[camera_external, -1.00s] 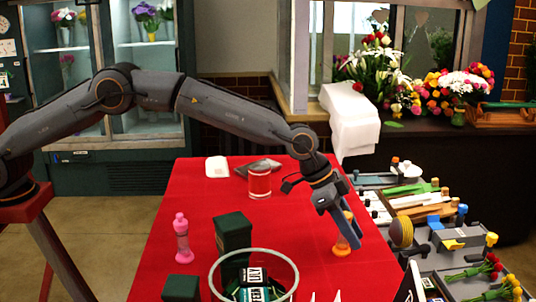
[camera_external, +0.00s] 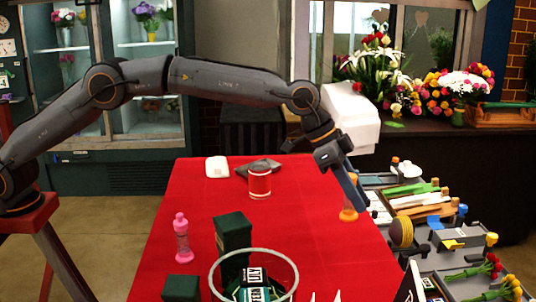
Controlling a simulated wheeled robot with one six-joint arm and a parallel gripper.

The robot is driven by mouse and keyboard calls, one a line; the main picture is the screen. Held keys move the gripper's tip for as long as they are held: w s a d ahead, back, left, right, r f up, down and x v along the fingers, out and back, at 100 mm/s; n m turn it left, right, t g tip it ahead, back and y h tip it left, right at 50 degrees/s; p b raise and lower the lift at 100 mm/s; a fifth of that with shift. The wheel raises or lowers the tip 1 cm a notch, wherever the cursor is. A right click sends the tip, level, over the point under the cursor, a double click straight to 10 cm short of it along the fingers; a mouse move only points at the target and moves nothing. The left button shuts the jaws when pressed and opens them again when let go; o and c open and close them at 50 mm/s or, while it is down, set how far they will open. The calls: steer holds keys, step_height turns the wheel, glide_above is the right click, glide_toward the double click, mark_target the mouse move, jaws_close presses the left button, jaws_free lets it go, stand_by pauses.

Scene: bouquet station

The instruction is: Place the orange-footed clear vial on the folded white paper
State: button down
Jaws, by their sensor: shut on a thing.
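My gripper (camera_external: 355,193) is at the right side of the red table, pointing down and shut on the orange-footed clear vial. The vial's orange foot (camera_external: 348,214) shows below the fingers; much of its clear body is hidden by them. The vial looks roughly upright and appears to be held above the cloth. The folded white paper (camera_external: 217,167) seems to be the small white piece lying near the table's far left edge, well to the left of and beyond my gripper.
A dark flat item (camera_external: 258,167) lies just right of the paper, with a red-banded clear cylinder (camera_external: 260,183) before it. A pink bottle (camera_external: 181,238), dark green boxes (camera_external: 233,233) and a clear round container (camera_external: 284,274) stand nearer. The table's middle is clear.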

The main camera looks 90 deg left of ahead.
steer(key=s+a+r+n+y, duration=0.1)
steer(key=s+a+n, duration=0.15)
steer(key=a, duration=1.45)
steer(key=n+y+p, duration=0.4)
steer(key=n, duration=0.3)
glide_above(222, 165)
step_height(222, 165, down, 6)
steer(key=shift+m+g, duration=0.25)
steer(key=shift+g, duration=0.15)
steer(key=shift+d+f+p, duration=0.2)
steer(key=shift+f+p, duration=0.1)
steer(key=shift+f, duration=1.75)
steer(key=shift+f, duration=0.1)
